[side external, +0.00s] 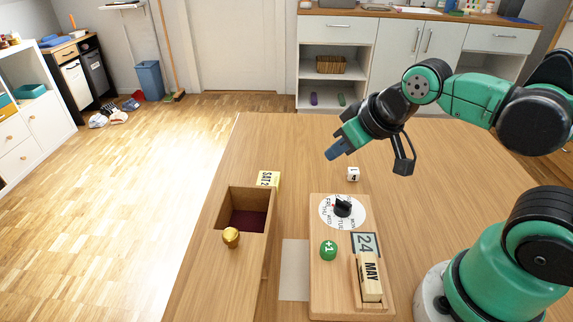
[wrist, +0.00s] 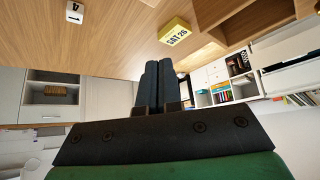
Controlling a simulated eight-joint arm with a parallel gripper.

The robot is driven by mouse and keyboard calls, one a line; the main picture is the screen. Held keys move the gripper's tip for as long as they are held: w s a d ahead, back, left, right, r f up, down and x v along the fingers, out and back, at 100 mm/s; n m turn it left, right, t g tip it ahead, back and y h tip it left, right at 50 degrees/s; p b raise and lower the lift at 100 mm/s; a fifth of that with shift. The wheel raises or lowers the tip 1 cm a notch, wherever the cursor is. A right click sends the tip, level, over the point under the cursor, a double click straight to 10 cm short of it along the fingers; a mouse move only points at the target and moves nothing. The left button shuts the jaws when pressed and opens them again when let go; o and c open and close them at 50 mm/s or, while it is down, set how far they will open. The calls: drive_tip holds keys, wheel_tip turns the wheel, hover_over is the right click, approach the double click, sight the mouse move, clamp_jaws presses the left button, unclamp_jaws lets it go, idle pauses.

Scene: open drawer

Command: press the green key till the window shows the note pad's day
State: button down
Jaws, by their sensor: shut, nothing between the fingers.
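The green key (side external: 328,250), marked +1, stands on a wooden board (side external: 322,292) on the table. The window (side external: 365,243) beside it shows 24. The yellow note pad (side external: 268,179) lies behind the open drawer box; it reads SAT and what looks like 26 in the wrist view (wrist: 175,32). My gripper (side external: 334,154) is shut and empty, in the air above the far part of the table, well away from the green key. Its closed fingers (wrist: 158,68) also show in the wrist view.
A weekday dial (side external: 342,211) with a black knob and a MAY block (side external: 369,276) are on the board. A white cube (side external: 353,174) marked 4 stands behind it. The drawer (side external: 243,214) with a gold knob (side external: 231,237) is at left. The table's far right is clear.

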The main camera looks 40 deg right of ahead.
idle(0.3)
drive_tip(key=r+n+g+y, duration=0.2)
drive_tip(key=n+g+y, duration=0.45)
drive_tip(key=y, duration=0.25)
hover_over(334, 245)
drive_tip(key=shift+f+n+t, duration=0.25)
drive_tip(key=shift+n+t, duration=0.1)
drive_tip(key=shift+f, duration=4.4)
drive_tip(key=shift+r, duration=0.1)
